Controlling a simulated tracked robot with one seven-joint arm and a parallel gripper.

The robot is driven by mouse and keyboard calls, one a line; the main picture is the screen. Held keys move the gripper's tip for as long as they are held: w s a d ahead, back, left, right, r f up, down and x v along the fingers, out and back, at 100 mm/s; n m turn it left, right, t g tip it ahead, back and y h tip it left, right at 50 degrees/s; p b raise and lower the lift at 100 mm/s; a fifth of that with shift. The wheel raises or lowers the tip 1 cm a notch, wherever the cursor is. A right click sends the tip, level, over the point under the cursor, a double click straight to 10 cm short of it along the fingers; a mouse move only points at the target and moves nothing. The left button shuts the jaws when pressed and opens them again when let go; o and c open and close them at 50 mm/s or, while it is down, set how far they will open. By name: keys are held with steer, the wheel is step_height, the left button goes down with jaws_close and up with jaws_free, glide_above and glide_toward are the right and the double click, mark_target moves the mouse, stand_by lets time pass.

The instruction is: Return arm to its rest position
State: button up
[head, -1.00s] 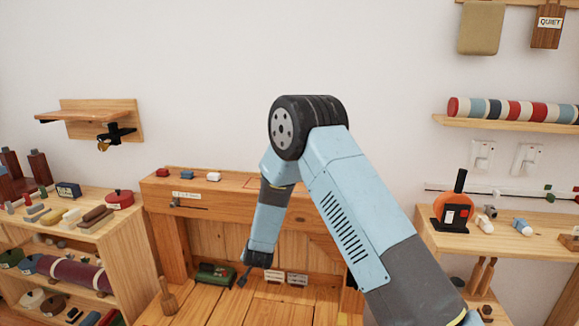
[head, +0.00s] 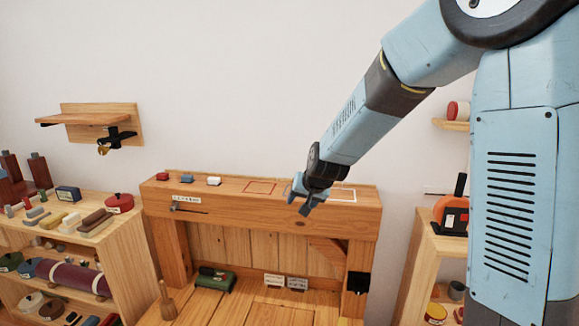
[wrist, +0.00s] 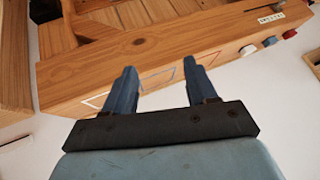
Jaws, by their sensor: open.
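My gripper (head: 306,206) is in front of the top edge of the wooden bench (head: 240,220), in the head view. My blue arm comes in from the right and slopes down to the left toward it. In the wrist view my gripper (wrist: 157,76) shows two blue fingers spread apart with nothing between them. The bench top (wrist: 115,78) with its painted outlines lies beyond the fingers. Whether the fingers touch the bench cannot be told.
A red block (head: 163,177), a blue block (head: 187,179) and a white block (head: 214,181) sit on the bench top. A loaded shelf (head: 120,240) stands left. A right shelf unit (head: 424,255) is partly hidden by my arm. A wall shelf (head: 90,119) hangs upper left.

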steer(key=s+d+r+h, duration=0.1)
steer(key=s+d+r, duration=0.45)
steer(key=s, duration=0.25)
steer(key=s+d+r, duration=0.5)
steer(key=s+d, duration=0.2)
steer(key=s, duration=0.1)
steer(key=s+d+r+h, duration=0.1)
steer(key=s+d, duration=0.2)
steer(key=s, duration=0.5)
steer(key=s+d+g+h, duration=0.1)
steer(key=s+d, duration=0.3)
steer(key=s, duration=0.4)
steer(key=shift+d+r+n+g, duration=0.2)
steer(key=shift+r+n+g, duration=0.1)
steer(key=shift+r+n, duration=0.1)
